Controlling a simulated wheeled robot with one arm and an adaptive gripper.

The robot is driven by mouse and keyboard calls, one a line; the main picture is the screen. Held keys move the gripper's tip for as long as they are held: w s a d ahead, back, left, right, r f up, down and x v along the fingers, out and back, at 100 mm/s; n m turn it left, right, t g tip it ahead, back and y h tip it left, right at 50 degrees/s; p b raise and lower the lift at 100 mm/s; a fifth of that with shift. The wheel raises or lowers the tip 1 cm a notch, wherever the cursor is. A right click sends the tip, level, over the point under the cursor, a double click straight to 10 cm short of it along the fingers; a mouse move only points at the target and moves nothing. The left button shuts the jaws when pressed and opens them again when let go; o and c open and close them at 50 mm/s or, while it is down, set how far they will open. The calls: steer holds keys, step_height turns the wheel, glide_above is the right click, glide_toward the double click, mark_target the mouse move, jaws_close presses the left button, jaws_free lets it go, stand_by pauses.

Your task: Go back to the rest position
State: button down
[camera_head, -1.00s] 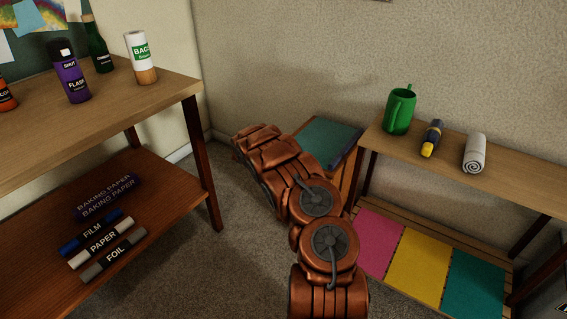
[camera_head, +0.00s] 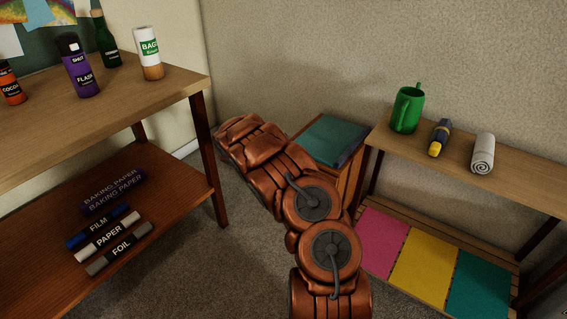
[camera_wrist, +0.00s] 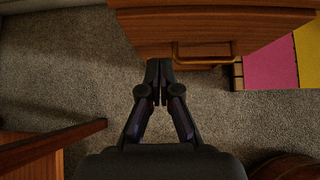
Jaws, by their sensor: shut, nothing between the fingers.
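My gripper (camera_wrist: 159,75) shows in the wrist view with its two dark fingers together and nothing between them. It points down over the grey carpet, with its tips close to the front of a wooden drawer cabinet (camera_wrist: 213,30) in the picture. I cannot tell whether they touch. In the head view my copper arm reaches away to the left from the bottom middle, and the gripper itself is hidden there.
A wooden shelf (camera_head: 110,105) with bottles and rolls stands left. The cabinet has a teal top (camera_head: 328,141). On the right a bench (camera_head: 470,173) holds a green mug (camera_head: 406,109), a flashlight (camera_head: 438,138) and a rolled towel (camera_head: 482,153). Carpet lies between.

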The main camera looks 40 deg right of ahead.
steer(key=p+v, duration=0.1)
steer(key=v, duration=0.5)
steer(key=shift+a+r, duration=0.2)
steer(key=s+a+r+m+g+p, duration=0.1)
steer(key=s+a+r+m+p, duration=0.25)
steer(key=s+r, duration=0.45)
steer(key=s+a+r+m+g+y+p, duration=0.15)
steer(key=s+r+m+p, duration=0.3)
steer(key=r, duration=0.75)
steer(key=s+a+r+m+g+h+p, duration=0.1)
steer(key=s+a+r+m+p, duration=0.35)
steer(key=r, duration=0.65)
steer(key=s+a+r+m+y+p, duration=0.4)
steer(key=s+a+r+p, duration=0.3)
steer(key=s+a, duration=0.6)
steer(key=s+a+r+m+y+p, duration=0.4)
steer(key=s+a+r+p, duration=0.4)
steer(key=s+a, duration=0.6)
steer(key=shift+a+r+y, duration=0.3)
steer(key=shift+r+y, duration=0.05)
steer(key=shift+r, duration=0.5)
